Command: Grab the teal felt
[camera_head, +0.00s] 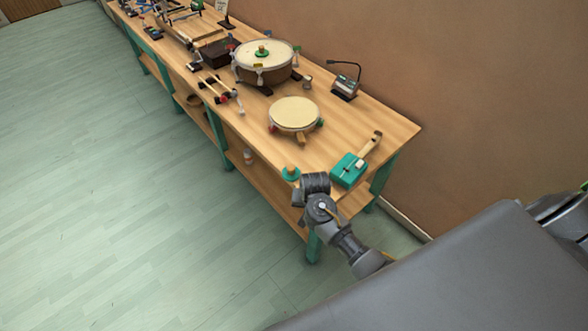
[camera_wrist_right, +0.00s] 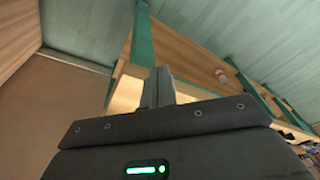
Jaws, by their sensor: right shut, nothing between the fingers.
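A round teal felt (camera_head: 291,174) with a wooden knob on top lies at the near front edge of the bench in the head view. My right arm's dark end sits right beside it, at its lower right, and partly overlaps it in the picture. The fingertips cannot be made out there. In the right wrist view my right gripper (camera_wrist_right: 158,88) is shut with nothing between its fingers. I cannot make out the felt in that view. My left gripper is not in view.
A teal block with a wooden handle (camera_head: 348,168) lies right of my arm. A small drum (camera_head: 294,113), a larger drum (camera_head: 265,60) and a desk device (camera_head: 346,82) stand farther back on the wooden bench (camera_head: 375,112). The wall runs along the right.

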